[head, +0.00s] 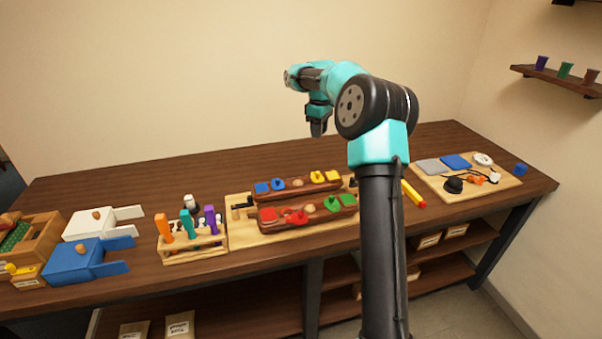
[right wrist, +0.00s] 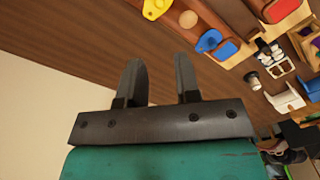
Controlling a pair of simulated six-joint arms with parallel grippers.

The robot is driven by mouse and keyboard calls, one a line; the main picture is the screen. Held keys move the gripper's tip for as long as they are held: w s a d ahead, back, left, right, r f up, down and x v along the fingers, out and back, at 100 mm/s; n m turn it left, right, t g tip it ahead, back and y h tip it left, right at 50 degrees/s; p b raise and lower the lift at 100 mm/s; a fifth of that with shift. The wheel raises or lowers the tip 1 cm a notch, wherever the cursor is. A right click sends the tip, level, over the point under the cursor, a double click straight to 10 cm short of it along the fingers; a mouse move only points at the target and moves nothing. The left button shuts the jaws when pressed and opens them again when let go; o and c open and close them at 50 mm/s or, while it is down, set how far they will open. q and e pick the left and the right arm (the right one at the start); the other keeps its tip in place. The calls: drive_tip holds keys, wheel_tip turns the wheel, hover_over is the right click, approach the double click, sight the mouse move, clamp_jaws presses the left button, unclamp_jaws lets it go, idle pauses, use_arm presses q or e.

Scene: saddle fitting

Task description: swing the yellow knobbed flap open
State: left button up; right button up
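The yellow knobbed flap (head: 317,176) sits near the right end of the back row of a wooden board, beside a plain yellow piece (head: 334,176). In the right wrist view a yellow knobbed part (right wrist: 154,8) shows at the top edge, partly cut off. My right gripper (head: 317,130) is raised above and behind the board, apart from the flap. In the right wrist view its two fingers (right wrist: 160,78) are spread with nothing between them. My left gripper is not in view.
The back row also has blue pieces (head: 270,187) and a round wooden disc (head: 298,183); the front row has red (head: 283,215) and green pieces (head: 340,203). A tool rack (head: 190,256) and blue box (head: 75,262) stand left. A pale tray (head: 480,197) lies right.

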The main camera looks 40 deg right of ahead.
sight(318, 172)
drive_tip(key=shift+s+d, duration=0.1)
wheel_tip(318, 172, down, 18)
drive_tip(key=shift+r, duration=0.25)
idle(0.6)
clamp_jaws()
